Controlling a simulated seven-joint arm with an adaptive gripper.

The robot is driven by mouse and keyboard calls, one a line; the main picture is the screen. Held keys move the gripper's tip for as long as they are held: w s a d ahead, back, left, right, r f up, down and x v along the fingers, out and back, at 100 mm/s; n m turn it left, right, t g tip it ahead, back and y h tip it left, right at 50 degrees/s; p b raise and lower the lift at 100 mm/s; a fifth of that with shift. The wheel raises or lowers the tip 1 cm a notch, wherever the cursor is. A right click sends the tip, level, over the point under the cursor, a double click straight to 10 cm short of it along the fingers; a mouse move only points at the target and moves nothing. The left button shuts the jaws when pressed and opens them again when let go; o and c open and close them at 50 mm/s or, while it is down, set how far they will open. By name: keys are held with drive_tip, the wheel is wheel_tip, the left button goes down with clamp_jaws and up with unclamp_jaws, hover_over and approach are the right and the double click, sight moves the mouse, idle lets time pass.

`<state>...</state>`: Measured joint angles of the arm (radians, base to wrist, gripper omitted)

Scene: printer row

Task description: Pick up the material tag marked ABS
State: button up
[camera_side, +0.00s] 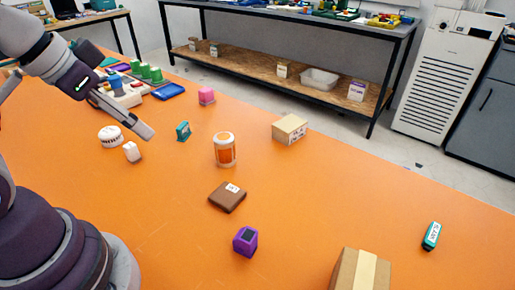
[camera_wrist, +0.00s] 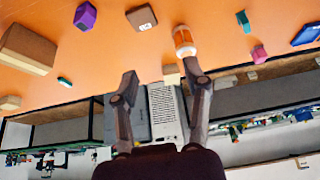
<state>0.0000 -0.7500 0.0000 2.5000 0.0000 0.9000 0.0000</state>
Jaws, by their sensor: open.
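No tag can be read clearly as ABS. A small teal block with a white label (camera_side: 431,236) lies at the right of the orange table in the side view; its lettering is too small to read surely. It shows in the wrist view (camera_wrist: 64,82) as a small teal piece at left. A brown square piece with a small white label (camera_side: 227,197) lies near the table's middle and also shows in the wrist view (camera_wrist: 141,18). My gripper (camera_side: 147,132) is open and empty above the table's left part, and its two fingers (camera_wrist: 160,72) stand apart in the wrist view.
An orange jar with a white lid (camera_side: 225,152), a purple block (camera_side: 245,241), a tan box (camera_side: 290,129), a teal piece (camera_side: 183,131) and a pink block (camera_side: 206,96) stand around. A taped cardboard box (camera_side: 348,272) is at the front edge. The table's right middle is clear.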

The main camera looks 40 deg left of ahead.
drive_tip(key=n+g+y, duration=0.1)
drive_tip(key=n+y, duration=0.1)
drive_tip(key=n, duration=0.2)
hover_over(179, 128)
drive_tip(key=s+d, duration=0.2)
drive_tip(key=s, duration=0.2)
wheel_tip(179, 128, down, 11)
drive_tip(key=shift+n+g, duration=0.3)
drive_tip(key=x, duration=1)
drive_tip(key=shift+w+a+f, duration=0.1)
drive_tip(key=shift+w+a, duration=0.15)
drive_tip(key=shift+w, duration=0.15)
clamp_jaws()
